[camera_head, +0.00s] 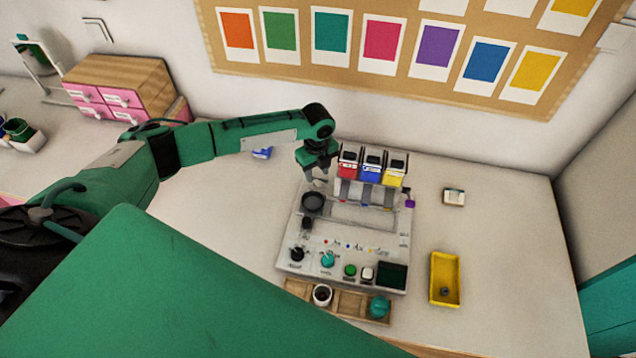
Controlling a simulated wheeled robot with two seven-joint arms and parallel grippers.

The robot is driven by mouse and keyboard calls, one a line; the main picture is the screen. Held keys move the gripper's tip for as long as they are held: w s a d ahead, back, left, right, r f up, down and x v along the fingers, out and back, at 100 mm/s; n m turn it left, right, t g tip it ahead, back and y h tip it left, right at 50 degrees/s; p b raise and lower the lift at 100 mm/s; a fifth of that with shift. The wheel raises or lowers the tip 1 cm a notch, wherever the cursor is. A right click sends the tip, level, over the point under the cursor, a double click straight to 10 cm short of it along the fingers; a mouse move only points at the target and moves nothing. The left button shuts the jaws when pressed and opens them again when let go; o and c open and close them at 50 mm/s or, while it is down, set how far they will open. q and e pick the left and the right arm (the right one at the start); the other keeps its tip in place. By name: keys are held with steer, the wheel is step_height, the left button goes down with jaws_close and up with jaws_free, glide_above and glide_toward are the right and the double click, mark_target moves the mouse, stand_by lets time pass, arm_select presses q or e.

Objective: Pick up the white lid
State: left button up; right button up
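A small white piece that looks like the white lid (367,273) sits at the front of the grey board (292,262), between a green piece (349,271) and a dark square (392,274). It is too small to be sure that it is a lid. My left gripper (318,181) points down over the back left of the board, above a dark round dish (312,202). Its fingers look apart, with nothing seen between them. It is well behind and left of the white piece. My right gripper is not in view.
Red (348,163), blue (371,166) and yellow (395,169) bins stand at the board's back. A wooden tray (348,304) with a white cup (322,295) and teal piece (379,306) lies in front. A yellow tray (434,277) and small white box (454,197) are at right.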

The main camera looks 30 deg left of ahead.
mark_target(317, 181)
arm_select(q)
step_height(317, 181, down, 3)
steer(key=shift+w+f+p, duration=0.1)
steer(key=shift+f+p, duration=0.05)
steer(key=shift+p, duration=0.4)
steer(key=shift+f, duration=0.3)
jaws_close()
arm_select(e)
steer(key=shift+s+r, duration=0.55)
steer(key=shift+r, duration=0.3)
arm_select(q)
steer(key=shift+r, duration=0.15)
